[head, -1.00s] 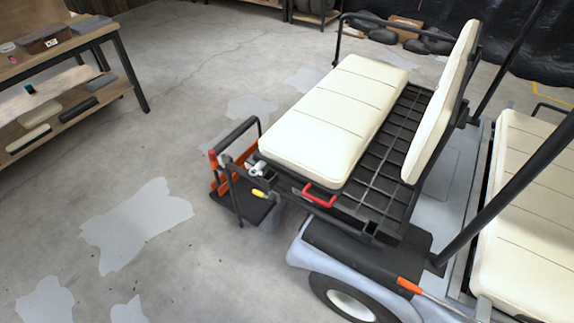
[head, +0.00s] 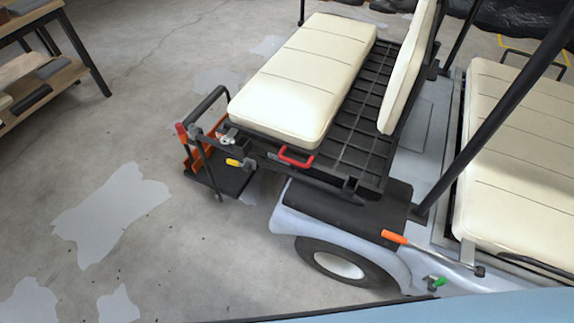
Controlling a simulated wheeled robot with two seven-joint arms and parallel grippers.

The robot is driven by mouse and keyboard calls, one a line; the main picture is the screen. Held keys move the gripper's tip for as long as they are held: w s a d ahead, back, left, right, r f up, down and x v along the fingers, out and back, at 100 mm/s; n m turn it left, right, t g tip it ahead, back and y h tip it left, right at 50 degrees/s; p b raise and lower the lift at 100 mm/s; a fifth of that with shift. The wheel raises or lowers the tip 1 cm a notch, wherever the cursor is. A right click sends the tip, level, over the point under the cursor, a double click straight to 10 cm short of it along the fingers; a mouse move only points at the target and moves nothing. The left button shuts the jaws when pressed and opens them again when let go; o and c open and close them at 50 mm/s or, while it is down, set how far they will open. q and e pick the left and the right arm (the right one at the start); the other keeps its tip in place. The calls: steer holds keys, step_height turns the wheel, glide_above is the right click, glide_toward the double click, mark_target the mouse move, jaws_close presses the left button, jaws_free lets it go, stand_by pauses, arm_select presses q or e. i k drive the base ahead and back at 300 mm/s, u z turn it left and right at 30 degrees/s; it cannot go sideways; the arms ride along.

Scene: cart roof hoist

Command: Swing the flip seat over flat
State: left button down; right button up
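The flip seat is a cream cushion (head: 304,82) on a black slatted frame (head: 355,140) at the rear of the cart. The cushion lies on the frame's left side, leaving the dark grid bare between it and the upright cream backrest (head: 408,70). A red loop handle (head: 297,157) sits at the seat's near edge. A yellow-tipped lever (head: 234,162) sticks out beside it, next to the rear step. Neither of my grippers shows in the head view.
An orange-gripped lever (head: 395,237) lies by the fender above the rear wheel (head: 338,262). A black-railed footrest (head: 215,178) juts out left. The front seat (head: 515,160) and slanting posts stand right. A wooden bench (head: 40,75) is far left. Concrete floor left of the cart is open.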

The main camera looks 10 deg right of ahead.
mark_target(295, 100)
steer(key=u, duration=1.55)
steer(key=i, duration=2)
steer(key=z, duration=2.75)
